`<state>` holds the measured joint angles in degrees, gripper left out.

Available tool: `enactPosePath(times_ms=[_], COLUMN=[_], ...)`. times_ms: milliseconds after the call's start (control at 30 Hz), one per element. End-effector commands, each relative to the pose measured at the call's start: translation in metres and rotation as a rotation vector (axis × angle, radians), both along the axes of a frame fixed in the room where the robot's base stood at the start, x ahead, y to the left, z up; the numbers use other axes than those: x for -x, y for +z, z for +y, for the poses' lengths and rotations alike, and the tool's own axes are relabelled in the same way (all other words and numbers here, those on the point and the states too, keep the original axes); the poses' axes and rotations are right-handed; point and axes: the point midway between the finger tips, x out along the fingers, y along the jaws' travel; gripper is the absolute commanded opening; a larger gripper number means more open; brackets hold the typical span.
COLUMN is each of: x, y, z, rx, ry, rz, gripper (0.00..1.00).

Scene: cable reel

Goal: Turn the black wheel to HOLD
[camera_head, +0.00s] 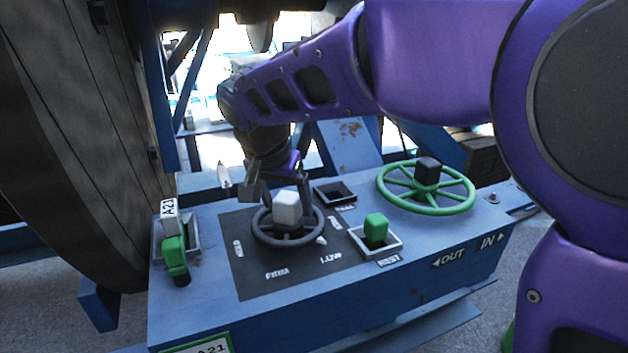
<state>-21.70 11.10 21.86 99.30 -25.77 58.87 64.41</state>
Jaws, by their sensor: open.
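The black wheel (286,242) lies flat on a dark panel (250,285) on the blue console, with a white block-shaped knob (286,207) standing up on it. A small white pointer (321,240) shows at the wheel's right front edge, near the word LOW. FIRM is printed in front of the wheel. Other labels at its left and right are too small to read, so I cannot tell which is HOLD. My gripper (273,182) is open and points down just behind and above the white knob. Contact with the knob or wheel cannot be told.
A green wheel (427,207) with a dark knob stands to the right. A green block (376,229) sits in a REST tray; an empty dark tray (335,193) is behind it. A green-and-white lever (174,244) stands left. The large reel (80,130) rises at the left.

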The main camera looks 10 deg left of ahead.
Motion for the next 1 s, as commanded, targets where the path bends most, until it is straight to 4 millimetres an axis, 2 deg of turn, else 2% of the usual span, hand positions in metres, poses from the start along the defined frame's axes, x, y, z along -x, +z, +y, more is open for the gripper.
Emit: enactPosePath(times_ms=[233, 700, 1000], x=[-0.0002, -0.0001, -0.0001], y=[-0.0005, -0.0002, -0.0001], z=[-0.0002, 0.0000, 0.0001], rx=[0.000, 0.000, 0.000], ry=[0.000, 0.000, 0.000], rz=[0.000, 0.000, 0.000], gripper=[0.83, 0.00, 0.00])
